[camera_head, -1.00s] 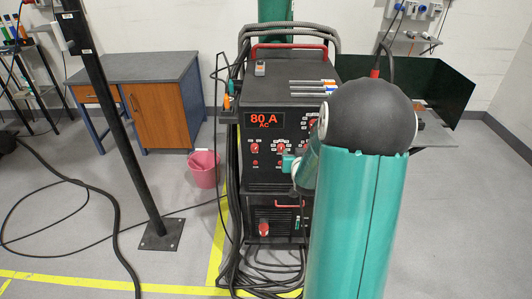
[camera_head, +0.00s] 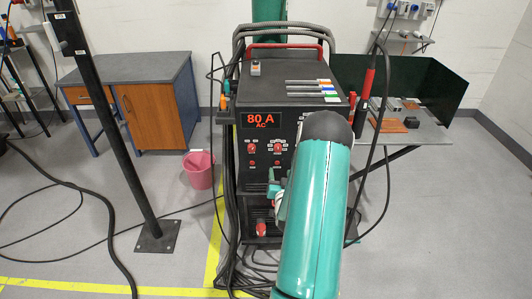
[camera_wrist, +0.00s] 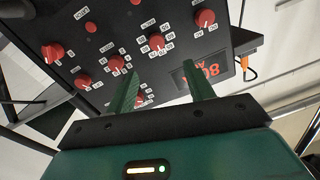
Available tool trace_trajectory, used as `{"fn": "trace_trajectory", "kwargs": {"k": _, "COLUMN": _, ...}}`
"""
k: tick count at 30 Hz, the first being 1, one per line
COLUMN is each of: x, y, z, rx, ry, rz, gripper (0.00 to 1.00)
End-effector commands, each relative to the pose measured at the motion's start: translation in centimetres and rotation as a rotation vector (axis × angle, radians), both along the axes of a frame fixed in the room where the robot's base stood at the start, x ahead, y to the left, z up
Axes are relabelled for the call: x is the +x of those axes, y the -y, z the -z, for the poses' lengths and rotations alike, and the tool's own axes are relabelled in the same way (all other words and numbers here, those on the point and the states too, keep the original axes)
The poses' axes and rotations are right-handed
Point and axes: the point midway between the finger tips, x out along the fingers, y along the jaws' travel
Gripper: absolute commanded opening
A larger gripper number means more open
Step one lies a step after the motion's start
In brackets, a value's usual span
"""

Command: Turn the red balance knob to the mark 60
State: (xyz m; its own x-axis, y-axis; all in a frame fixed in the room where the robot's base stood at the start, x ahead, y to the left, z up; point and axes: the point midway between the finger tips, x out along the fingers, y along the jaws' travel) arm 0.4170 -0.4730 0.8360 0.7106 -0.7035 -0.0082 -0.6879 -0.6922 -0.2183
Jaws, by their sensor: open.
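The black welder panel (camera_head: 246,171) has several red knobs, two of which (camera_head: 252,147) (camera_head: 278,147) show in the head view. In the wrist view the panel is upside down, with red knobs such as the one at the upper right (camera_wrist: 204,17), a middle one (camera_wrist: 156,41) and one at the lower left (camera_wrist: 82,80).
Cables (camera_head: 231,200) run down the welder's left side. A black post (camera_head: 118,130) and a pink bucket (camera_head: 199,170) stand to the left. A bench with a dark screen (camera_head: 425,80) is behind at right.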

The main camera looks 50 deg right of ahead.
Motion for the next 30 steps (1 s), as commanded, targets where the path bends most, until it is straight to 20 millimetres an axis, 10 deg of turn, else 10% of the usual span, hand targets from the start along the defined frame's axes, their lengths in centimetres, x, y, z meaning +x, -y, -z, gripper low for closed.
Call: {"fn": "trace_trajectory", "kwargs": {"k": 30, "x": 9.0, "y": 10.3, "z": 0.1, "rx": -0.004, "ry": 0.006, "rz": 0.014, "gripper": 0.53}}
